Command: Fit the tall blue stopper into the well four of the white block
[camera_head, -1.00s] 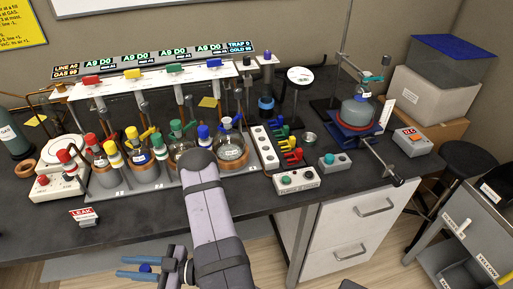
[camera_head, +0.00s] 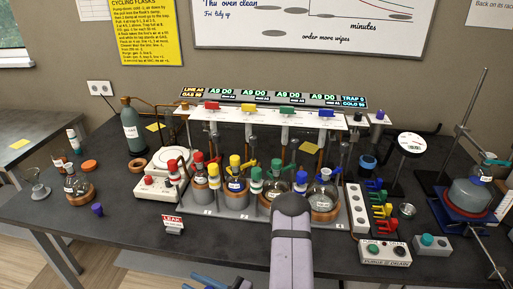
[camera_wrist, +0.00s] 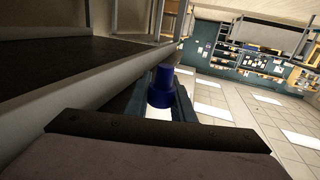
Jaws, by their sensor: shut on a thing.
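The tall blue stopper (camera_wrist: 161,86) is between the fingers of my gripper (camera_wrist: 168,102) in the wrist view. My gripper is shut on it, in front of the bench edge and away from the bench top. In the head view only part of my gripper (camera_head: 215,283) shows at the bottom edge, and the stopper is not visible there. The white block (camera_head: 357,209) is a long narrow piece with a row of dark wells. It lies on the bench right of the flasks, apart from my gripper. Well numbers are too small to read.
Several flasks with coloured caps stand in a grey rack (camera_head: 240,213) left of the block. Coloured clips (camera_head: 378,205) and a purge and drain box (camera_head: 384,252) sit right of and in front of it. A small dark blue piece (camera_head: 97,209) lies at the bench's left.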

